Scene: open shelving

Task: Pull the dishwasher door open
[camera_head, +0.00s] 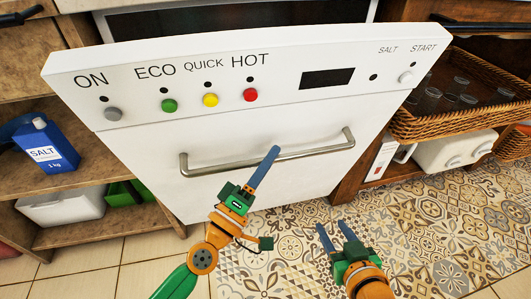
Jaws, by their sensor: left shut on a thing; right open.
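The white dishwasher door (230,135) has a control panel with colored buttons along its top. Its top edge stands forward of a dark space behind it, so it looks partly open. A metal bar handle (318,150) runs across the door front. My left gripper (274,153) is shut on the handle near its middle, its blue fingers crossing the bar. My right gripper (331,228) is open and empty, over the patterned floor, below and apart from the handle.
A wooden shelf at left holds a blue salt box (45,145) and a white bin (62,207). At right, a wicker basket (440,122) of glasses and a white appliance (450,151) sit on shelving. The tiled floor (440,220) in front is clear.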

